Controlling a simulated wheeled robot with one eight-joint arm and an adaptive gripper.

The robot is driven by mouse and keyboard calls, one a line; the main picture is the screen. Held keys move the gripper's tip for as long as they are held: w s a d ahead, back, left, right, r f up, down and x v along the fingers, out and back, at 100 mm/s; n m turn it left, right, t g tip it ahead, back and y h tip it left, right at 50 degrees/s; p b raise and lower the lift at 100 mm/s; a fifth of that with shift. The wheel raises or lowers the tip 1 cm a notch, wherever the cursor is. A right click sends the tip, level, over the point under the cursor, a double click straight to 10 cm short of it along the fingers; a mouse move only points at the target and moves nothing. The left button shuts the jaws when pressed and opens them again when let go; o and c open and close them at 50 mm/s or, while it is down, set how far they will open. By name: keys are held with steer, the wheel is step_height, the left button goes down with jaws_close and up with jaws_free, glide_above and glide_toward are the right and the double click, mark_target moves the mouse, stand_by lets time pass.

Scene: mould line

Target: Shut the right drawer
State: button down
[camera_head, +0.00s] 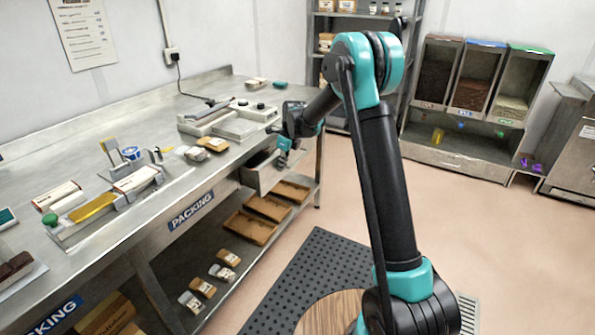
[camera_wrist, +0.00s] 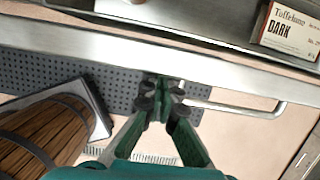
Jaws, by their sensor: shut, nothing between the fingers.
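The right drawer (camera_head: 264,178) is under the right end of the packing bench and stands partly out, with a dark gap above its front. In the wrist view its pale metal front edge (camera_wrist: 110,47) runs across the picture, and a bar handle (camera_wrist: 262,112) sticks out from it. My gripper (camera_head: 283,158) is at the drawer's front. In the wrist view my gripper (camera_wrist: 166,88) is shut and empty, its tips close to the drawer front beside the left part of the handle. I cannot tell whether they touch. The drawer's inside is mostly hidden.
The bench top (camera_head: 120,190) carries scales, packages and fixtures; a box marked DARK (camera_wrist: 290,30) shows in the wrist view. Wooden trays (camera_head: 250,226) lie on the shelf below. A dark perforated mat (camera_head: 300,275) lies on the floor. Open floor is at the right, before the bins (camera_head: 475,85).

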steer(key=shift+w+a, duration=0.35)
steer(key=shift+a, duration=0.3)
steer(key=shift+w+a, duration=0.35)
steer(key=shift+a, duration=0.3)
steer(key=shift+w+a, duration=0.35)
steer(key=shift+a, duration=0.3)
